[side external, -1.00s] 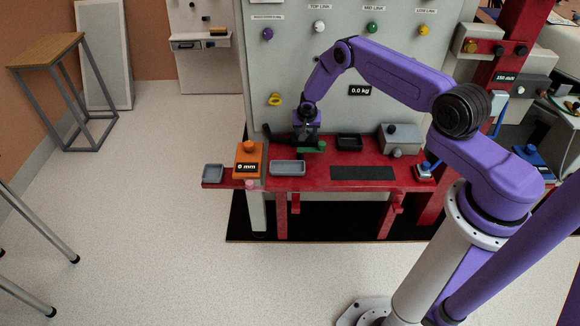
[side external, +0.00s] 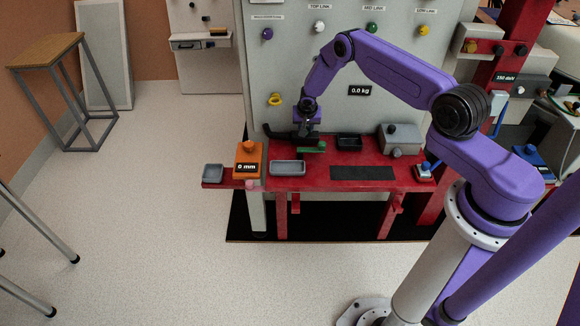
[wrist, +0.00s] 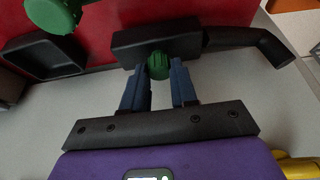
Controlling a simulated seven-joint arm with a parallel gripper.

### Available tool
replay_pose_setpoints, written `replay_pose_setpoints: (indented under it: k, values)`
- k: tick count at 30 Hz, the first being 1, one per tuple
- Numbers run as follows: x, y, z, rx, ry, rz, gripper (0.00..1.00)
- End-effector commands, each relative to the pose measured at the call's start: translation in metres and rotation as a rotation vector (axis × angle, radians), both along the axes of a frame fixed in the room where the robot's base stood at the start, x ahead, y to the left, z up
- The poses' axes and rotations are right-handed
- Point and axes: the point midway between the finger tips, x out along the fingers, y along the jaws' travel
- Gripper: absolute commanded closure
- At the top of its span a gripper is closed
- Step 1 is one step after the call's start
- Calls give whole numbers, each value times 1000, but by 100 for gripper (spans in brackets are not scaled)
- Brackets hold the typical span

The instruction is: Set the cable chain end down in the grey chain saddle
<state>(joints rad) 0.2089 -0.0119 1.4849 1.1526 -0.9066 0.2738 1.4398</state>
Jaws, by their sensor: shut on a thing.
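My gripper (wrist: 158,72) has its two blue fingers closed around a green knob on a black block with a bent arm, which looks like the cable chain end (wrist: 157,45). In the side external view my gripper (side external: 306,137) is over the back of the red bench, and the black part (side external: 280,134) sticks out to its left. I cannot tell whether the part touches the bench. A shallow grey tray (side external: 288,168) lies in front of it, and a smaller grey tray (side external: 213,173) is at the bench's left end. I cannot tell which grey piece is the chain saddle.
A green piece (side external: 318,148) lies close beside my gripper. A black tray (side external: 349,141), a grey box with a black knob (side external: 400,140) and an orange block marked 0 mm (side external: 248,160) stand on the red bench (side external: 322,183). The grey panel (side external: 290,90) rises behind.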

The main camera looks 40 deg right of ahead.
Motion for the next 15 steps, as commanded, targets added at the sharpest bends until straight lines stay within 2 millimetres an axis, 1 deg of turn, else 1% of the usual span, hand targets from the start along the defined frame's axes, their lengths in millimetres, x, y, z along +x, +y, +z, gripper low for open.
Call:
replay_pose_setpoints:
  k: [15]
  values:
    - [1,-1,32,0,-2,-1,100]
